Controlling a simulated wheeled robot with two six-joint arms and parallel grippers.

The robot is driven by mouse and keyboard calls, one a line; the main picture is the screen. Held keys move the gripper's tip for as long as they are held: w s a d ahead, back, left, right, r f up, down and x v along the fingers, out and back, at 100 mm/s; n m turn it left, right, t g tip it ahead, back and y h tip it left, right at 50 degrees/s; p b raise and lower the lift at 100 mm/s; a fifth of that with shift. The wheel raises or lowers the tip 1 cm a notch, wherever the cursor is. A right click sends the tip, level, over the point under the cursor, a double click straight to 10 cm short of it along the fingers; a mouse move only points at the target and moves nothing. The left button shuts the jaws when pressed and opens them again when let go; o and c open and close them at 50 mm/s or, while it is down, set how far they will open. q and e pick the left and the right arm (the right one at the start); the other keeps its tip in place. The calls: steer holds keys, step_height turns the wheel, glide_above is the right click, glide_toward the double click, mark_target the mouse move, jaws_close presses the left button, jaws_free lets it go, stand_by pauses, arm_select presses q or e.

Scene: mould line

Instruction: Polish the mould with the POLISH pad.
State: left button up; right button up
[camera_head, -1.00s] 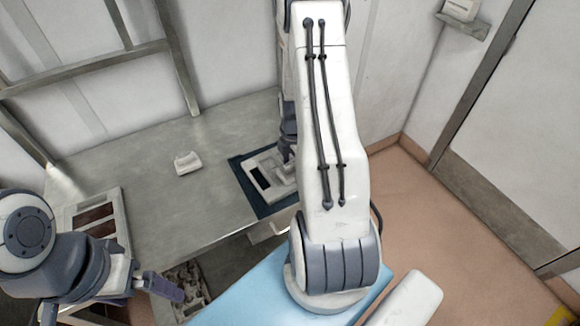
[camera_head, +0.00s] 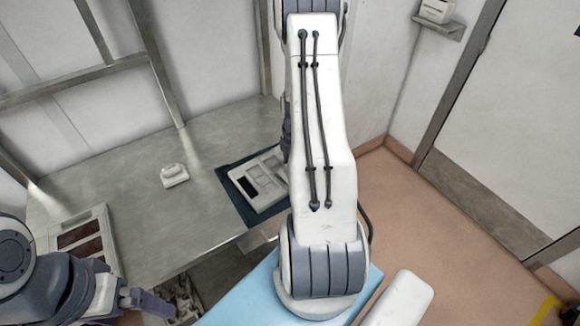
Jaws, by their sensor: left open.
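The pale grey mould (camera_head: 268,178), with dark rectangular recesses, lies on a dark blue mat (camera_head: 246,209) at the right end of the table. A small white block with a raised grip (camera_head: 174,175), which may be a pad, sits alone on the table to its left; I cannot read any label. My left gripper (camera_head: 156,303) is open and empty at the lower left, off the table's front edge. My right arm crosses the middle of the view. Its gripper (camera_head: 286,138) is mostly hidden behind the arm near the mould's far side; its fingers are not clear.
A pale tray (camera_head: 104,228) with dark red-brown inserts lies at the table's left end. A bin with loose pieces (camera_head: 188,297) stands below the front edge. Walls rise behind; a metal frame stands at left.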

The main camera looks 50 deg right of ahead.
mark_target(278, 157)
steer(key=shift+s+d, duration=0.15)
steer(key=shift+d, duration=0.65)
steer(key=shift+s+d, duration=0.1)
steer(key=shift+d, duration=0.7)
steer(key=shift+w+d+r, duration=0.1)
steer(key=shift+w+d, duration=0.1)
steer(key=shift+w, duration=1.3)
steer(key=shift+w+d+f, duration=0.1)
steer(key=shift+w+d, duration=0.1)
steer(key=shift+w, duration=1.2)
steer(key=shift+w+d+f, duration=0.1)
steer(key=shift+w+d, duration=0.1)
steer(key=shift+w, duration=1.15)
steer(key=shift+a, duration=0.1)
